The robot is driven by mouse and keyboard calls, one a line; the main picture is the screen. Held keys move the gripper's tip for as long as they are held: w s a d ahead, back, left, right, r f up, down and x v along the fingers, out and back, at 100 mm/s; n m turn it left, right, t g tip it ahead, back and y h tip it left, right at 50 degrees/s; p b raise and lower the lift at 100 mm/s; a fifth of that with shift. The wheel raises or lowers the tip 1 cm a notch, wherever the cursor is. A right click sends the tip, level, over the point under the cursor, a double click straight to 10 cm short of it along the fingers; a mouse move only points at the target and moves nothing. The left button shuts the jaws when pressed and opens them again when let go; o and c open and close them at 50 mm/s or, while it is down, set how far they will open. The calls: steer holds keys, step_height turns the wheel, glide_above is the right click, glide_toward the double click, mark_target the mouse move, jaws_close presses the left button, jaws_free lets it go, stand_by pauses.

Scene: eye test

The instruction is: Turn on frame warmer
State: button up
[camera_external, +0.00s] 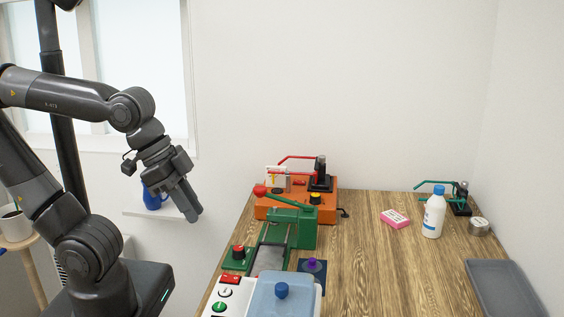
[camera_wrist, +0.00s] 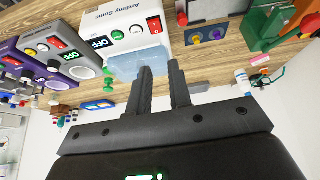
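Two similar units with red rocker switches, dark "OFF" displays and round pale grilles stand at the upper left of the wrist view: a grey one (camera_wrist: 50,22) and a purple one (camera_wrist: 10,47). I cannot read a label that says which is the frame warmer. The grey unit's display (camera_wrist: 68,57) reads OFF, and so does the purple unit's display (camera_wrist: 41,68). My gripper (camera_wrist: 159,66) is open and empty, its fingers apart. In the external view my gripper (camera_external: 192,210) hangs in the air left of the table, touching nothing. Neither unit is visible there.
A white sonic cleaner (camera_external: 233,291) with a blue lid stands at the near table edge. Behind it are a green press (camera_external: 292,227) and an orange machine (camera_external: 262,206).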

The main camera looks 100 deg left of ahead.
steer(key=w+a+r+n, duration=0.1)
steer(key=w+a+r, duration=0.1)
steer(key=w+a, duration=0.1)
steer(key=w+a+r+n+g, duration=0.1)
steer(key=w+a+r+n, duration=0.1)
steer(key=w, duration=0.1)
steer(key=w+a+r+n, duration=0.1)
steer(key=w+a+r, duration=0.1)
steer(key=w+a, duration=0.1)
steer(key=shift+w+a+g+y, duration=0.1)
steer(key=shift+a+g+y, duration=0.2)
jaws_close()
steer(key=w+a+r+n+g, duration=0.2)
steer(key=w+a+n, duration=0.4)
steer(key=a, duration=0.7)
steer(key=a+f+n+g, duration=0.1)
steer(key=a+f+n, duration=0.2)
steer(key=a, duration=1.2)
steer(key=w+a+f+n+g, duration=0.1)
steer(key=a+f+n, duration=0.3)
steer(key=a, duration=1.2)
step_height(320, 180, down, 2)
steer(key=shift+w+f+n+g, duration=0.15)
steer(key=shift+n+g, duration=0.15)
steer(key=shift+g, duration=0.4)
